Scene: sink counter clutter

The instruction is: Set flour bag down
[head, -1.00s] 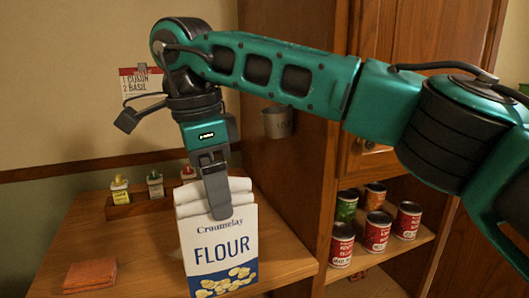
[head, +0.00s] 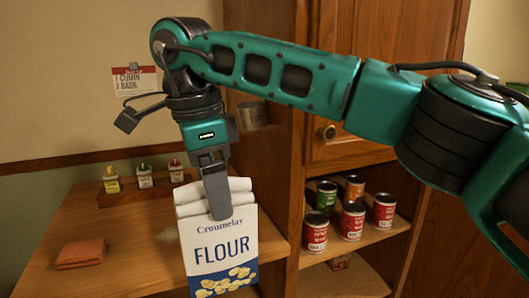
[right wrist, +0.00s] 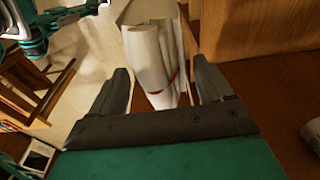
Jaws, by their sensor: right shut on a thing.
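The flour bag (head: 224,248) is white with a dark blue base band, "FLOUR" lettering and a rolled top. It hangs upright in the lower middle of the head view. My right gripper (head: 220,212) is shut on its rolled top from above. The bag's bottom is cut off by the frame, so I cannot tell whether it touches anything. In the right wrist view the rolled white top of the bag (right wrist: 150,60) shows between the fingers (right wrist: 165,85). My left gripper is not identifiable in either view.
The wooden counter (head: 130,235) carries an orange folded cloth (head: 81,253) and a rack (head: 150,190) of several small jars. The counter's middle is bare.

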